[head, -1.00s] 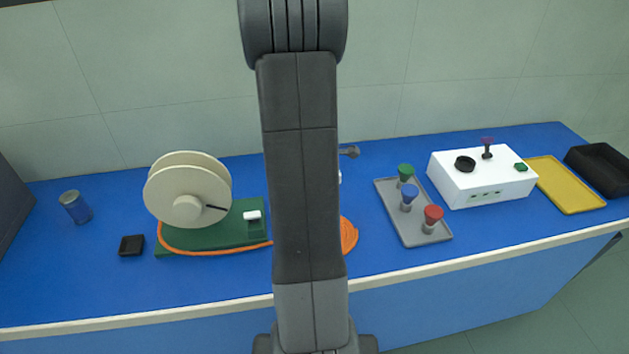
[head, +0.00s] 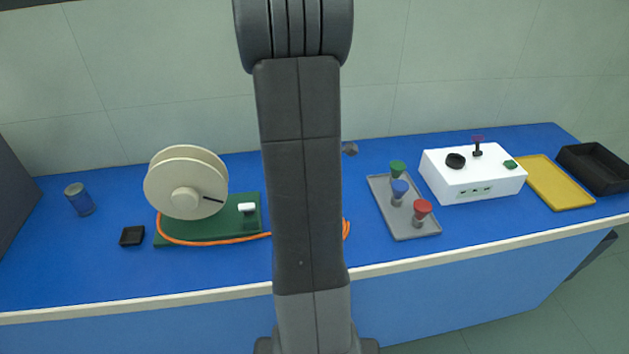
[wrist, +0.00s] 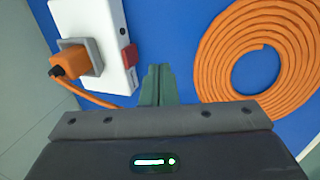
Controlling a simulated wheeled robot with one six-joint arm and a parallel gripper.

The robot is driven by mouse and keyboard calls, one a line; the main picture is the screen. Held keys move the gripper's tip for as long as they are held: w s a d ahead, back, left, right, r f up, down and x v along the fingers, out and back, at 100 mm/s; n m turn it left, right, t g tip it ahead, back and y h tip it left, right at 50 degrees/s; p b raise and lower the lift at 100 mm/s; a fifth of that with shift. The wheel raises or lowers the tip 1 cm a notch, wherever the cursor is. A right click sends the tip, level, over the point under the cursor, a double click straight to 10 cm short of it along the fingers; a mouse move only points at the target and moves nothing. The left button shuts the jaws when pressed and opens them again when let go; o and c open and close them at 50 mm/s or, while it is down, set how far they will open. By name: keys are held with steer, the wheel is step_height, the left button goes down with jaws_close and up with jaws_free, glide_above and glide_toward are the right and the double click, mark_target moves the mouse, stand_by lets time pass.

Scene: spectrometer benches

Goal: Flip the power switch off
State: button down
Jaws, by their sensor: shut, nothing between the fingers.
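In the wrist view, a white power box (wrist: 100,35) lies at the upper left with a red switch (wrist: 129,56) on its right edge. An orange plug (wrist: 70,63) sits in a grey socket on the box. My gripper (wrist: 158,80) is shut and empty, its fingertips just right of and below the red switch in the picture. Whether they touch it I cannot tell. In the head view my own arm hides the box, the switch and the gripper.
An orange cable coil (wrist: 262,50) lies close on the right. In the head view, a cream reel (head: 185,190) on a green base (head: 165,238) stands left. A grey tray (head: 408,230) with several coloured-top pieces and a white instrument (head: 470,180) stand right.

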step_height(320, 180, up, 9)
steer(key=shift+s, duration=0.4)
